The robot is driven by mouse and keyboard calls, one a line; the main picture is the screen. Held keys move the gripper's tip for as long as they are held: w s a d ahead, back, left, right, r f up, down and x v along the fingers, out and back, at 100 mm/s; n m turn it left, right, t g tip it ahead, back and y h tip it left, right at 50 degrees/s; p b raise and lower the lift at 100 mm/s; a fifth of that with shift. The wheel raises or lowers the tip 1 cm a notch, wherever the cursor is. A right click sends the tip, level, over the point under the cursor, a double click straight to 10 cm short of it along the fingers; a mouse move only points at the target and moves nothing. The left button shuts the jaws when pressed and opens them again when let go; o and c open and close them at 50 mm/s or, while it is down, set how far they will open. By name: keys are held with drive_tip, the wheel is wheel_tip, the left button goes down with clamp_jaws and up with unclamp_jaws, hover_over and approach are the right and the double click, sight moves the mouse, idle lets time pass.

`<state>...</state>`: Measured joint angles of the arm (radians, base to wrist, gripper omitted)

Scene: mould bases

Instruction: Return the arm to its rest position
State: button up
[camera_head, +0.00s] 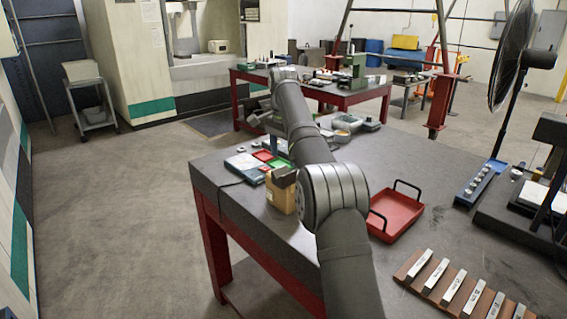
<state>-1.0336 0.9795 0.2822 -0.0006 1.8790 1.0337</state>
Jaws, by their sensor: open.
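My arm rises from the bottom middle of the view, bends at a thick grey elbow and reaches away over the grey worktable (420,150). My gripper (268,124) is at the far end of the arm, above the table's far left part. It is small and partly hidden by my arm, and its fingers are hard to make out. I see nothing held in it. A row of several metal bars on a reddish-brown base (408,277) lies at the front right of the table, well apart from my gripper.
A red tray with black handles (398,216) is right of my elbow. A tan box with a dark top (281,192) is left of it. Red and green pads (263,156) lie below the gripper. A blue rack (474,187) and a fan (511,55) are right.

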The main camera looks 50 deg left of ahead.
sight(283, 170)
drive_tip(key=shift+r, duration=0.55)
drive_tip(key=shift+f, duration=2)
drive_tip(key=shift+f, duration=0.1)
drive_tip(key=shift+f, duration=1.55)
wheel_tip(283, 170, up, 4)
drive_tip(key=shift+f, duration=0.15)
drive_tip(key=w+d+r, duration=0.6)
drive_tip(key=d+r, duration=0.1)
drive_tip(key=d, duration=0.5)
drive_tip(key=w+d+f+m, duration=0.1)
drive_tip(key=w+d+m, duration=0.1)
drive_tip(key=w+d, duration=0.65)
drive_tip(key=w+d+f+m, duration=0.15)
drive_tip(key=w+d, duration=0.35)
drive_tip(key=d, duration=0.7)
drive_tip(key=w+d+f+m, duration=0.1)
drive_tip(key=w+d+m, duration=0.1)
drive_tip(key=d, duration=1)
drive_tip(key=w+d+m, duration=0.2)
drive_tip(key=d, duration=1)
drive_tip(key=shift+d+f, duration=0.3)
drive_tip(key=shift+f, duration=0.05)
